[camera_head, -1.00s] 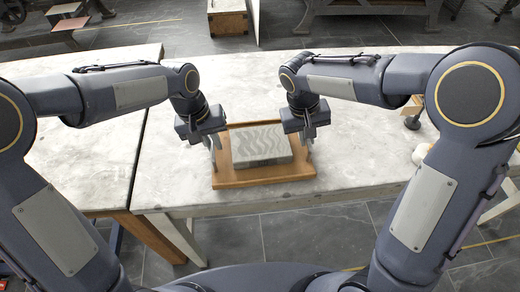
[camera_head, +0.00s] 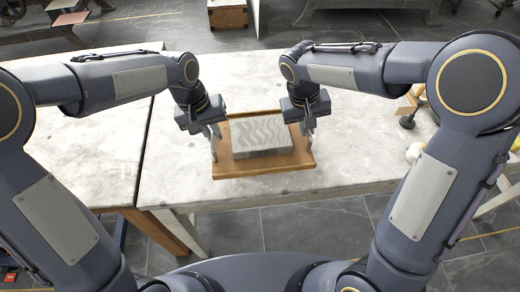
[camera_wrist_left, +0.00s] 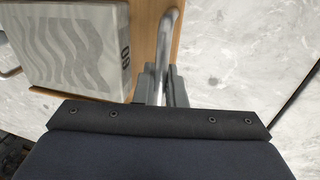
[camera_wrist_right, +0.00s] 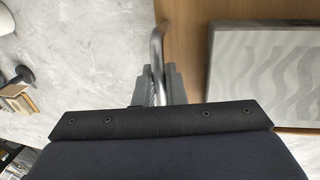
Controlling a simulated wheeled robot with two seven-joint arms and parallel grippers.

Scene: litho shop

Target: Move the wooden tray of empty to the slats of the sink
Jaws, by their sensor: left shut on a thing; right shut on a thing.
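The wooden tray (camera_head: 226,168) is a shallow brown tray with a metal bar handle at each side. It is not empty: a grey stone block (camera_head: 262,135) with a wavy pattern and a number on its side lies in it. My left gripper (camera_head: 214,143) is shut on the tray's left handle (camera_wrist_left: 171,30). My right gripper (camera_head: 308,128) is shut on its right handle (camera_wrist_right: 157,45). The tray is over the pale table near its front edge. I cannot tell whether it touches the tabletop. The sink's slats are not identifiable in these views.
The marble-topped table (camera_head: 360,155) is clear around the tray. Small wooden and dark items (camera_head: 408,110) and a white round thing (camera_head: 414,152) are at the table's right. A second table (camera_head: 90,150) adjoins at the left. Tiled floor (camera_head: 300,225) lies in front.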

